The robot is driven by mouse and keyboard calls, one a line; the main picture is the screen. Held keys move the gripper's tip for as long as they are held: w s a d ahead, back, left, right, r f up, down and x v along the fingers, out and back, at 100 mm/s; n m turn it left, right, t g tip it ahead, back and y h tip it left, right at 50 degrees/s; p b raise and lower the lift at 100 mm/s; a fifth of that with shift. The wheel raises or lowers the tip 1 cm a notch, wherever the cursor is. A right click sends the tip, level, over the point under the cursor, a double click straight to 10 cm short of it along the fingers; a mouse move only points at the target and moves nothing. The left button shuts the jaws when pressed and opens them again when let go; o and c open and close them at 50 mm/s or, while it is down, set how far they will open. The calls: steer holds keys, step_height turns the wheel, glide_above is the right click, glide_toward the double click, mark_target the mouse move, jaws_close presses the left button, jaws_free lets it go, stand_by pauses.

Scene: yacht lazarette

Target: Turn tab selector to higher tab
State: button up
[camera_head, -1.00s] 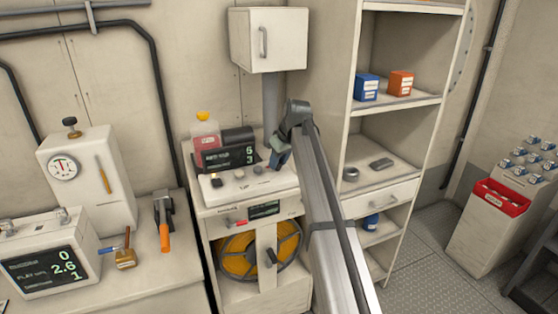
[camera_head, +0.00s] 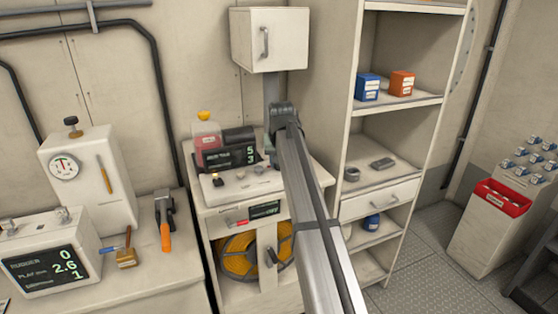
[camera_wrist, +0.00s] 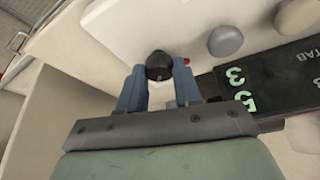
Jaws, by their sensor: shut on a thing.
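A dark round knob (camera_wrist: 159,65) on the pale machine top shows in the wrist view. My gripper (camera_wrist: 160,82) has its two blue fingers on either side of the knob and is shut on it. In the head view my arm hides the fingers and the held knob. A dark display (camera_head: 230,157) stands behind the panel, its digits reading 5 over 3. The same display (camera_wrist: 270,85) appears upside down in the wrist view, with the word TAB and the digits 5 and 3.
Other small knobs, one of them grey (camera_wrist: 225,41), sit on the same panel (camera_head: 222,194). A reddish bottle with a yellow cap (camera_head: 205,133) stands behind the display. A wall cabinet (camera_head: 268,40) hangs above. Open shelves (camera_head: 402,106) stand to the right.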

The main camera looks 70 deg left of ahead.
stand_by(0.4)
steer(key=o, duration=1)
steer(key=shift+o, duration=0.2)
steer(key=v, duration=1.3)
steer(key=shift+r, duration=0.35)
steer(key=shift+s, duration=0.1)
